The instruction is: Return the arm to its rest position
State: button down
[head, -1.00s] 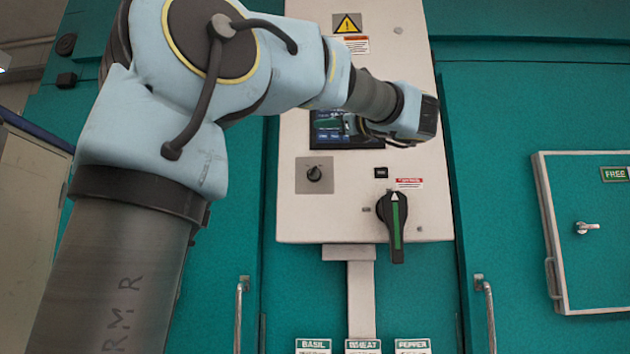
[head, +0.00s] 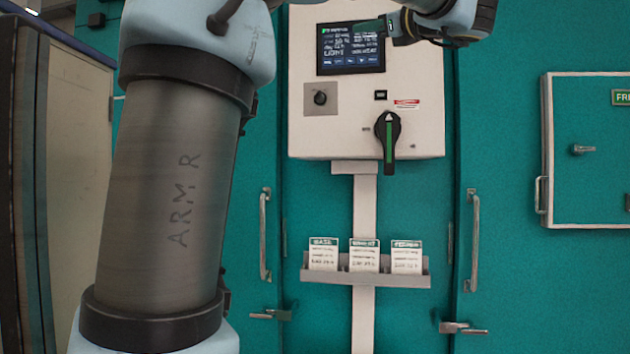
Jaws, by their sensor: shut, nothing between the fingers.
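My arm rises along the left side of the head view and bends right across the top, where its upper part leaves the picture. My gripper (head: 372,28) is at the top, pointing left in front of the panel's screen (head: 350,58), whose upper right corner it covers. It is shut and empty. Its fingers are small and dark here.
The white control panel (head: 425,130) has a rotary handle (head: 388,140), standing vertical, and a small knob (head: 320,98). Below is a rack (head: 365,279) with three labelled cards. Door handles (head: 264,235) (head: 473,240) flank it. A hatch (head: 590,190) is at right.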

jog(key=w+a+f+n+g+h, duration=0.1)
jog(key=w+a+f+g+h, duration=0.15)
jog(key=f, duration=0.95)
jog(key=w+a+f+n+g+h, duration=0.1)
jog(key=w+a+f+g, duration=0.15)
jog(key=f, duration=0.95)
jog(key=w+a+f+n+g+h, duration=0.1)
jog(key=a+f+n+g+h, duration=0.2)
jog(key=f, duration=0.9)
jog(key=s+a+f+n+g+h, duration=0.1)
jog(key=s+a+f+n+g, duration=0.1)
jog(key=s+f+n, duration=0.4)
jog(key=s+a+f+n+g+h, duration=0.2)
jog(key=s+f+n, duration=0.4)
jog(key=f, duration=0.7)
jog(key=s+a+f+n+g+h, duration=0.2)
jog(key=s+a+f+n+g, duration=0.2)
jog(key=f, duration=0.6)
jog(key=shift+s+a+f+n, duration=0.15)
jog(key=shift+s+a+n, duration=0.1)
jog(key=shift+s+n, duration=0.9)
jog(key=shift+m, duration=0.25)
